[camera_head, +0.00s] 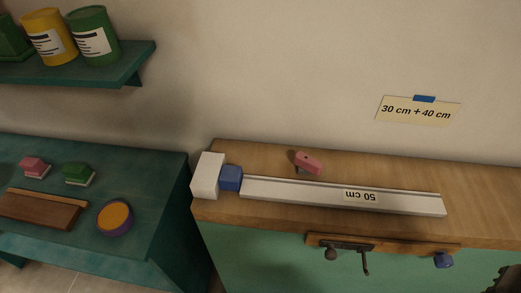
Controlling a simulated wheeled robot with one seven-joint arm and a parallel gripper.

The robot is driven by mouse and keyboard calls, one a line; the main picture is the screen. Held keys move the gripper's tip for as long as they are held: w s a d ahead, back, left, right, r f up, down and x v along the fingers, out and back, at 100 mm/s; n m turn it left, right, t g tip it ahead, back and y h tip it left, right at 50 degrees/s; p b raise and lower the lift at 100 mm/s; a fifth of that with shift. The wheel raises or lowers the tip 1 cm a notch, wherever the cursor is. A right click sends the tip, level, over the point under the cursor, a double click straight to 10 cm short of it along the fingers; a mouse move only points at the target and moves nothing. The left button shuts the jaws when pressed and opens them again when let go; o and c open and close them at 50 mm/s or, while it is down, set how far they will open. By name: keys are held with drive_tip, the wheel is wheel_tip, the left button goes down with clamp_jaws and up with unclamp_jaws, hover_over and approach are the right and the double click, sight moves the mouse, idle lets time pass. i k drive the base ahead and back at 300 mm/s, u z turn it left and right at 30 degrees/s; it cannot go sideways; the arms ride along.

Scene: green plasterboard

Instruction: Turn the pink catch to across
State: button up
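The pink catch (309,163) is a small rounded block on the wooden bench top (400,171), behind the long metal bar (320,194) marked 50 cm. Its long side slants from upper left to lower right, and a small dark part shows at its left end. It appears apart from the bar. My gripper is not in view, and nothing touches the catch.
A white block (207,175) and a blue block (231,178) sit at the bar's left end. A rail (340,243) with dark handles is on the bench front. A shelf (120,69) with tins hangs upper left. A teal table (158,180) holds small items. The bench right of the catch is clear.

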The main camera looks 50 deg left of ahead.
sight(302, 160)
drive_tip(key=u, duration=1.9)
